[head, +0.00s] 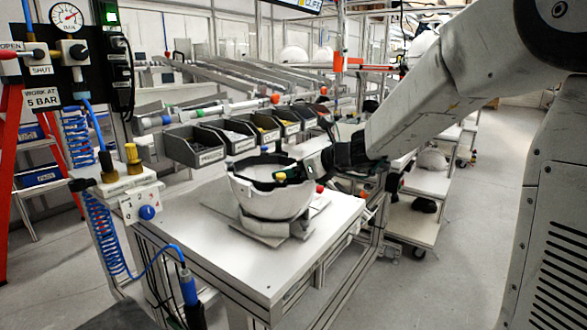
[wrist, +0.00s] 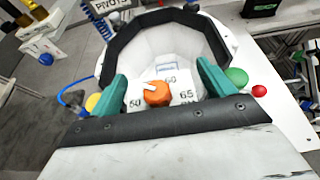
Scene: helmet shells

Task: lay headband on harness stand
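The white bowl-shaped shell (head: 270,199) sits on a grey base on the table. A black headband (head: 245,178) runs around its upper rim. In the wrist view the headband (wrist: 165,22) is a faceted black arc around the white interior, its near ends beside my fingers. My gripper (head: 293,174) reaches in from the right at the rim. Whether the fingertips press on the headband or plate cannot be told. No separately identifiable harness stand shows.
Grey parts bins (head: 195,147) line the table's back edge. A control box with a blue knob (head: 146,212) and a coiled blue hose stand at the left. The table's front (head: 230,260) is clear.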

